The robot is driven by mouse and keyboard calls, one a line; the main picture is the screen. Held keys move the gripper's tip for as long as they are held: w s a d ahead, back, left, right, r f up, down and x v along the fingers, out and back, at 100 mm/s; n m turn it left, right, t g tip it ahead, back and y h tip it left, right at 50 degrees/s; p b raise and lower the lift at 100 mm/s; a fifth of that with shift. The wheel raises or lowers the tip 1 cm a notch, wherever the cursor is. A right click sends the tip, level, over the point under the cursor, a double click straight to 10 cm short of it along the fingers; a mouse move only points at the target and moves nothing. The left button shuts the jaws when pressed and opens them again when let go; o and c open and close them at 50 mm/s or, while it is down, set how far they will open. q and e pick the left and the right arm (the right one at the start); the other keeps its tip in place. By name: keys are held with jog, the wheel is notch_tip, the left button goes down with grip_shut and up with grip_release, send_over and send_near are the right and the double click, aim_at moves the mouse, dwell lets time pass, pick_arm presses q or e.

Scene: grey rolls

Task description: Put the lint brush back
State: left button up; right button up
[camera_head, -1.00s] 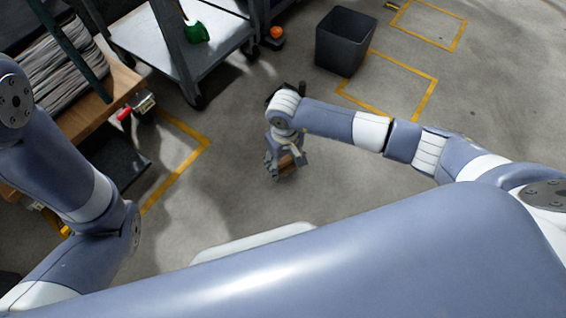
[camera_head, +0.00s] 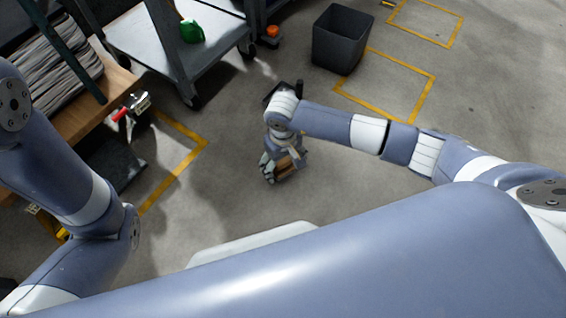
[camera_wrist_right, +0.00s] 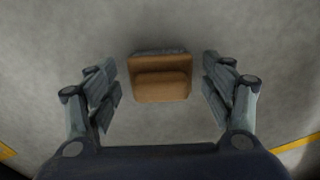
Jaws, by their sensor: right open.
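The lint brush (camera_wrist_right: 160,82), a brown wooden block with a grey edge strip, shows in the right wrist view over the grey floor. It lies between the two spread fingers of my right gripper (camera_wrist_right: 160,92), with a gap on each side. In the head view the brown brush (camera_head: 287,173) shows at the fingers of my right gripper (camera_head: 284,166), which points down at the floor. The gripper hides part of the brush there. My left arm comes in at the left, but its gripper is out of view.
A dark grey bin (camera_head: 338,40) stands behind the right arm. A grey cart (camera_head: 150,38) carries a green object (camera_head: 192,31). A wooden bench (camera_head: 100,95) stands at the left. Yellow floor markings (camera_head: 184,165) run nearby. The floor around the gripper is mostly clear.

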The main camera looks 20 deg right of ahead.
aim_at(283, 162)
notch_tip(283, 162, up, 11)
jog(key=p, duration=0.7)
jog(key=shift+f, duration=0.2)
jog(key=shift+r+p, duration=0.55)
jog(key=shift+r, duration=0.3)
